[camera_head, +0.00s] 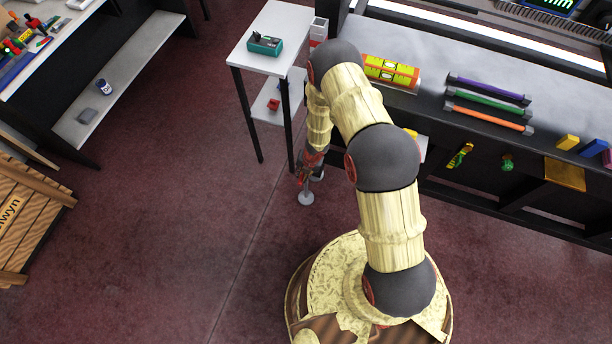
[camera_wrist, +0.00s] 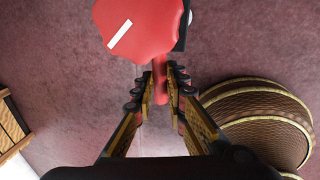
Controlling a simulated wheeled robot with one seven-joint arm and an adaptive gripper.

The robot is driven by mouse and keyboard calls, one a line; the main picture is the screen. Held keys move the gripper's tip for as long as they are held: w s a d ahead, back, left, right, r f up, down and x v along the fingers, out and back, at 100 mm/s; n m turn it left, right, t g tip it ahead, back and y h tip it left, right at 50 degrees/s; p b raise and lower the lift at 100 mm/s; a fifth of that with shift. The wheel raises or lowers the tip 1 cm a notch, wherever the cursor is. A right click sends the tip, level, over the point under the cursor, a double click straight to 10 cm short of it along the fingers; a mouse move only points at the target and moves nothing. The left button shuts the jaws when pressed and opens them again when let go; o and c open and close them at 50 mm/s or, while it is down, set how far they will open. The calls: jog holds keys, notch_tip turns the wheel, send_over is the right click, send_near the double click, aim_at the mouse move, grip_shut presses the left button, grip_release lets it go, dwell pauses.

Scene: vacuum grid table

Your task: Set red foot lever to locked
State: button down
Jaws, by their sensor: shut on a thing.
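The red foot lever (camera_wrist: 135,32) fills the upper middle of the wrist view as a broad red rounded head with a slanted white bar. A narrow red arm (camera_wrist: 160,78) runs down from it between my fingertips. In the head view my gripper (camera_head: 303,176) is low beside the small side table's leg, just above a round grey foot (camera_head: 306,198) on the floor. My arm and gripper hide most of the lever there.
The small white side table (camera_head: 262,22) carries a green device (camera_head: 264,44) and stands close behind my gripper. The long grid table (camera_head: 440,110) runs to the right. A shelf bench (camera_head: 120,80) and a wooden crate (camera_head: 28,222) are at the left. The floor between is clear.

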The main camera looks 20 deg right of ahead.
jog(key=shift+w+a+m, duration=0.2)
jog(key=shift+a+m, duration=0.05)
jog(key=shift+m, duration=0.25)
jog(key=c, duration=1.8)
grip_release()
jog(key=shift+r, duration=0.1)
notch_tip(320, 180, up, 12)
jog(key=s+d, duration=0.1)
jog(key=shift+s+d+f, duration=0.2)
jog(key=shift+d, duration=0.2)
